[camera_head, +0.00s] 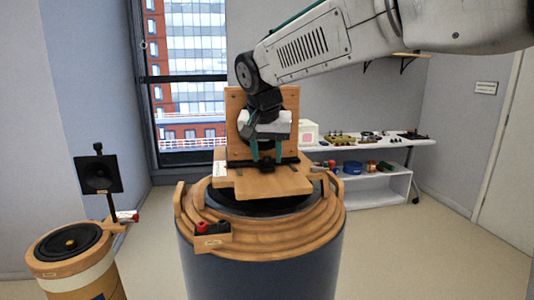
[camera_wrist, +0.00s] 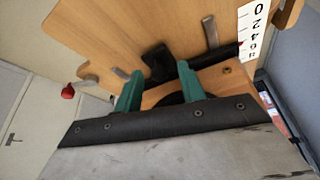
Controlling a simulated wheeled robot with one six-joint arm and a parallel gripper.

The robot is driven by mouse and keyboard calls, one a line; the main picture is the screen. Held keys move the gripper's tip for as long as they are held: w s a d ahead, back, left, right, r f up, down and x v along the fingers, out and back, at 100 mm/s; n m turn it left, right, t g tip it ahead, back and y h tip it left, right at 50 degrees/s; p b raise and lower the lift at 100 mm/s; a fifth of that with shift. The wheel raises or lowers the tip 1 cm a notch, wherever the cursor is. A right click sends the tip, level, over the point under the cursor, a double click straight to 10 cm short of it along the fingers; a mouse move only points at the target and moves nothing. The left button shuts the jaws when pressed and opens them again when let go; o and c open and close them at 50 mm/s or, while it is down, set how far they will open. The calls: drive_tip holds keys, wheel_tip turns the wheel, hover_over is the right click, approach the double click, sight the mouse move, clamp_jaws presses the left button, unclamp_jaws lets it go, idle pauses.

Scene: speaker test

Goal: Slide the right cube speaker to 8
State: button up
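In the head view a wooden fixture stands on a round wooden-topped pedestal (camera_head: 320,222), with an upright panel (camera_head: 236,108) and a flat board (camera_head: 265,184). I cannot tell for sure whether this is the right cube speaker; my gripper hides its middle. My gripper (camera_head: 266,155) points down just in front of the panel. In the wrist view the green fingers of my gripper (camera_wrist: 160,72) are apart, with a black block (camera_wrist: 158,62) beyond and between them; contact is not clear. A white number scale (camera_wrist: 254,30) is at the upper right, with a dark bar (camera_wrist: 222,53) ending beside it.
A black square speaker (camera_head: 98,174) on a stand rises beside a second round wooden pedestal (camera_head: 66,262) at left. A small box with red and black terminals (camera_head: 212,235) is on the main pedestal's front. A white shelf (camera_head: 370,186) with small items stands behind right. Floor at right is clear.

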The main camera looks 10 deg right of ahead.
sight(264, 152)
drive_tip(key=shift+c, duration=0.3)
clamp_jaws()
drive_tip(key=shift+w, duration=2.2)
drive_tip(key=shift+o, duration=0.3)
unclamp_jaws()
drive_tip(key=shift+w, duration=0.15)
drive_tip(key=d+v, duration=0.1)
drive_tip(key=v, duration=0.6)
drive_tip(key=shift+a+r, duration=0.4)
drive_tip(key=shift+a, duration=0.15)
